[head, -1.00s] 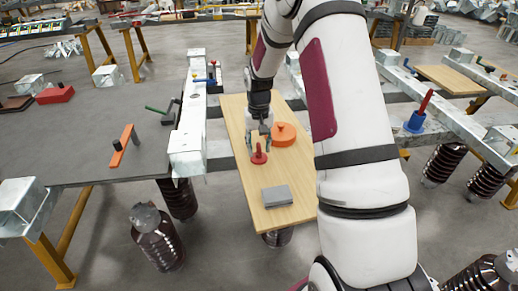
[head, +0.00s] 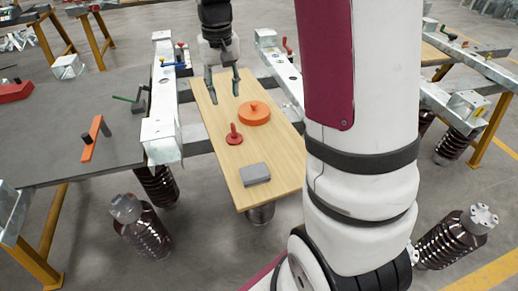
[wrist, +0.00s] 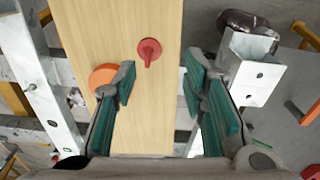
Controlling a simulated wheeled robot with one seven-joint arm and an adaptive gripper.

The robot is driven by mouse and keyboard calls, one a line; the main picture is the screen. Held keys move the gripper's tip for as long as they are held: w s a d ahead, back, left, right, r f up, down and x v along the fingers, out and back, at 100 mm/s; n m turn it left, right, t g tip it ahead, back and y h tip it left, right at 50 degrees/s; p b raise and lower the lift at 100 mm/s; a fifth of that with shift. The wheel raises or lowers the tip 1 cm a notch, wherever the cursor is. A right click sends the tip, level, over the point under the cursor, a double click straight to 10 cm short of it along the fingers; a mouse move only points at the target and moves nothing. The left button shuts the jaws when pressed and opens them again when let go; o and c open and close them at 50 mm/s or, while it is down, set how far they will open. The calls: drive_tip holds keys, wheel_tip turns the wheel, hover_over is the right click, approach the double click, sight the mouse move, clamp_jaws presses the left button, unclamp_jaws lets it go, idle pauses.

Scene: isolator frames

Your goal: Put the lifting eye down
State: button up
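The red lifting eye (head: 234,135), a round base with a short stem, stands on the wooden board (head: 270,185). It also shows in the wrist view (wrist: 149,46), on the board beyond the fingertips. My gripper (head: 222,88) is open and empty, behind the lifting eye and apart from it in the head view. In the wrist view my gripper (wrist: 160,76) has its green-padded fingers spread wide with nothing between them.
An orange disc (head: 255,114) with a knob lies beside the lifting eye, and a grey block (head: 255,174) lies nearer the board's front end. Galvanized steel beams (head: 163,100) flank the board. A dark table (head: 60,130) at left holds an orange bar (head: 91,140).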

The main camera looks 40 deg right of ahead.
drive_tip(key=s+a+r+n, duration=0.1)
drive_tip(key=s+a+r, duration=0.4)
drive_tip(key=s+r, duration=0.3)
drive_tip(key=s+a+n+t, duration=0.1)
drive_tip(key=s+a, duration=0.2)
drive_tip(key=s, duration=0.8)
drive_tip(key=s+a+f+n+t, duration=0.1)
drive_tip(key=s+a, duration=0.3)
drive_tip(key=s, duration=0.7)
drive_tip(key=shift+n, duration=0.3)
wheel_tip(320, 180, up, 10)
drive_tip(key=t+p, duration=0.1)
drive_tip(key=p, duration=0.7)
drive_tip(key=shift+d+f+t, duration=0.2)
drive_tip(key=shift+f+t, duration=0.05)
drive_tip(key=shift+t, duration=0.15)
